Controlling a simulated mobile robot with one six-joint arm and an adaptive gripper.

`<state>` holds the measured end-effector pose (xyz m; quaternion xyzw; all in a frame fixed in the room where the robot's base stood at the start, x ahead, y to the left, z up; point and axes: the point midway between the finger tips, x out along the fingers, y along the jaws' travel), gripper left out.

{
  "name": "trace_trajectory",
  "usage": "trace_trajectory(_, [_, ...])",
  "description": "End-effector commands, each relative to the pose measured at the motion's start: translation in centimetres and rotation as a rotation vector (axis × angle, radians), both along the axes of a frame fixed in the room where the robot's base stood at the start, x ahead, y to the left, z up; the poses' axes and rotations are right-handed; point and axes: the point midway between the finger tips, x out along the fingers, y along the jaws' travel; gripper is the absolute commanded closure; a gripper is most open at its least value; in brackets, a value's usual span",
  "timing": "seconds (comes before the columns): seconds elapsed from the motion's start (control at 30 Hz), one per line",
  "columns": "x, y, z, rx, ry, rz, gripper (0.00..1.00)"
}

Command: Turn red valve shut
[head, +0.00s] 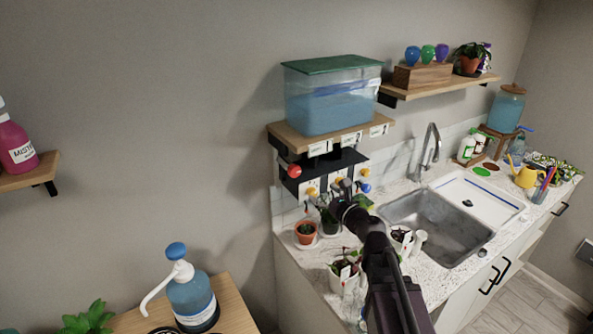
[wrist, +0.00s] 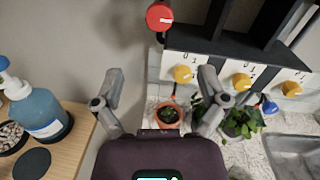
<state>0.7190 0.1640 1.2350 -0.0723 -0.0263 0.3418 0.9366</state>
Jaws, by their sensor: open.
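The red valve (head: 294,171) is a round red knob at the left end of the black valve unit (head: 333,168) under the water tank's shelf. In the wrist view the red valve (wrist: 159,17) is at the top, with a white pointer mark on its face. My gripper (wrist: 160,78) is open and empty, its fingers spread wide below the valve in the picture and not touching it. In the head view my gripper (head: 345,188) is in front of the unit, to the right of the red valve, partly hidden by my arm.
Yellow knobs (wrist: 183,74) with white labels line the unit's front, beside the red valve. A blue knob (wrist: 269,107) hangs lower right. Potted plants (head: 306,232) stand on the counter below. A pump bottle (head: 190,292) stands on a wooden surface at left. Bare wall lies left of the valve.

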Motion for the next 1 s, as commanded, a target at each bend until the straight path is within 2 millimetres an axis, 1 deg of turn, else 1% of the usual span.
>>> trace_trajectory(0.27, [0.1, 0.1, 0.0, -0.001, -0.001, 0.0, 0.07])
trace_trajectory(0.47, [0.9, 0.7, 0.0, -0.001, -0.001, 0.001, 0.07])
trace_trajectory(0.67, [2.7, 2.1, 0.0, -0.001, -0.001, 0.001, 0.07])
trace_trajectory(1.0, [6.7, 5.4, 0.0, -0.001, -0.001, 0.001, 0.07])
